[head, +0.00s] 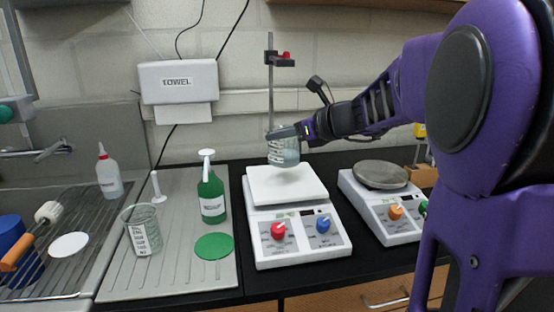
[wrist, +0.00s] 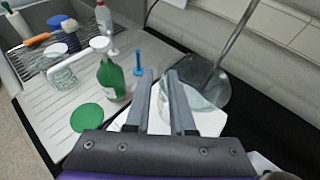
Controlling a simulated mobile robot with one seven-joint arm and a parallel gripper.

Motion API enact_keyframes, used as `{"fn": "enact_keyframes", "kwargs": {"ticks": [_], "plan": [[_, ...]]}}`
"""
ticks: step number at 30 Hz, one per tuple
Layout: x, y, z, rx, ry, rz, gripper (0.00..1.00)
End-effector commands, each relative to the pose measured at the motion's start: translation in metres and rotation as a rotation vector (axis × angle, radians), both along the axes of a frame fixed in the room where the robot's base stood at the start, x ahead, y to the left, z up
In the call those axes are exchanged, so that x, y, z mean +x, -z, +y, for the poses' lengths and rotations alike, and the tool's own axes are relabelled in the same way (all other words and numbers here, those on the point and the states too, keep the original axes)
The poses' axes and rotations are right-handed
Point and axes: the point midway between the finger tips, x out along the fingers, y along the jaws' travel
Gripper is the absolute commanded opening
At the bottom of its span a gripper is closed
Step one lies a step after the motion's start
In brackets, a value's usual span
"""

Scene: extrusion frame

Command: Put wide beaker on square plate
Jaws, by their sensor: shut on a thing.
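The wide beaker (head: 286,153), clear glass with white marks, is held upright by my gripper (head: 280,132), which is shut on its upper part. In the wrist view the beaker (wrist: 207,88) shows by the fingers (wrist: 160,78). The square plate (head: 287,187) is the white top of a stirrer with a red and a blue knob. The beaker appears above the rear part of this plate; the exact gap is hard to tell. The plate shows partly beneath the fingers in the wrist view and is otherwise hidden there.
A metal stand rod (head: 270,95) with a clamp rises behind the plate. A second stirrer with a round plate (head: 380,175) stands to the right. To the left are a green bottle (head: 211,193), a green disc (head: 214,246), another beaker (head: 142,232) and a sink rack.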

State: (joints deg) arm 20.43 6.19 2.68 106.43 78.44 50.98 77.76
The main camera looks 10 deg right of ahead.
Motion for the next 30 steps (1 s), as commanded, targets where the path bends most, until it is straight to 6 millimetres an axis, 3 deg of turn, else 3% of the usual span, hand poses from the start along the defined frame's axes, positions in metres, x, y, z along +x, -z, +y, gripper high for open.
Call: {"fn": "enact_keyframes", "kwargs": {"ticks": [8,21,22,24,26,30], "plan": [[0.0,0.043,0.0,0.001,0.001,0.003,0.0],[0.0,0.05,0.0,-0.001,0.0,0.001,0.0],[0.0,0.049,0.0,-0.001,0.0,0.001,0.27],[0.0,0.049,0.0,-0.001,0.0,0.001,0.4],[0.0,0.049,0.0,-0.001,0.0,0.001,0.51],[0.0,0.049,0.0,-0.001,0.0,0.001,0.52]]}}
